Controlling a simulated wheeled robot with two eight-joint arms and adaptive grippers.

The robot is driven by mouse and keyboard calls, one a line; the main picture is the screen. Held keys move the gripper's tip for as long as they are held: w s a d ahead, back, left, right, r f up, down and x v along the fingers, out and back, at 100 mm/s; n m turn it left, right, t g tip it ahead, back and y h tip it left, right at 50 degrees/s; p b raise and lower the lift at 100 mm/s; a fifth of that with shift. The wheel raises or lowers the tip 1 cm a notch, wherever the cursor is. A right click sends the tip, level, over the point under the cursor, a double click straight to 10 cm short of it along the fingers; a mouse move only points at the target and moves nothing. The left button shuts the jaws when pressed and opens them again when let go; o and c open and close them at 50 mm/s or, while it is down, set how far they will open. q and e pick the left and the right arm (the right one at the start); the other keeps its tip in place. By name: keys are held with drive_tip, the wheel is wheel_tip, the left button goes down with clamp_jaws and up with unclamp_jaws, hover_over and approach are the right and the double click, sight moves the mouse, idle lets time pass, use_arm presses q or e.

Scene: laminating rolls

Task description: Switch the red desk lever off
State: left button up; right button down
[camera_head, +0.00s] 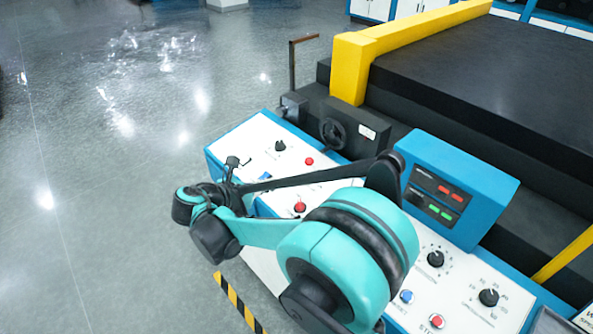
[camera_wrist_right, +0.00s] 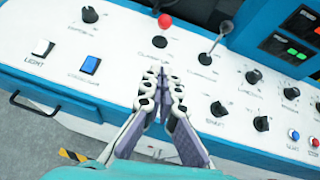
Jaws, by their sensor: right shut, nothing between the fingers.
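The red desk lever (camera_wrist_right: 165,21) has a red ball on a short stem above a black round base. It shows in the wrist view at the top middle of the white control desk, and its stem looks nearly upright. In the head view a small red ball (camera_head: 309,161) near the desk's far edge looks like the same lever. My right gripper (camera_wrist_right: 163,73) is shut and empty, its fingertips a little short of the lever base and apart from it. In the head view my arm covers much of the desk, and I cannot make out the gripper's fingers. My left gripper is not in view.
A second lever (camera_wrist_right: 222,36) with a dark grip stands right of the red one. A black knob (camera_wrist_right: 90,14), a white switch (camera_wrist_right: 42,47) and a blue switch (camera_wrist_right: 90,65) are to the left. Several knobs lie right.

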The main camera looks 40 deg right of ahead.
sight(307, 163)
drive_tip(key=b+x, duration=0.3)
drive_tip(key=x, duration=0.7)
drive_tip(key=shift+d+f, duration=0.15)
drive_tip(key=shift+f, duration=0.05)
drive_tip(key=d, duration=0.1)
drive_tip(key=d+r, duration=0.1)
drive_tip(key=w+d+b, duration=0.1)
drive_tip(key=shift+d+r, duration=0.25)
drive_tip(key=shift+r, duration=0.05)
drive_tip(key=shift+d+r+y+p, duration=0.65)
drive_tip(key=shift+r+y+p, duration=0.2)
drive_tip(key=shift+p, duration=0.95)
drive_tip(key=d+r+y+p, duration=0.1)
drive_tip(key=p, duration=0.1)
drive_tip(key=d+r+y+p, duration=0.1)
drive_tip(key=d+y+p, duration=0.1)
drive_tip(key=p, duration=0.1)
drive_tip(key=shift+w+g, duration=0.1)
drive_tip(key=shift+g, duration=0.3)
drive_tip(key=shift+w+d+r+y+p, duration=0.1)
drive_tip(key=shift+d+y+p, duration=0.45)
drive_tip(key=shift+d, duration=0.25)
drive_tip(key=shift+w+d+r+y+p, duration=0.1)
drive_tip(key=shift+d+y+p, duration=0.45)
drive_tip(key=shift+d, duration=0.3)
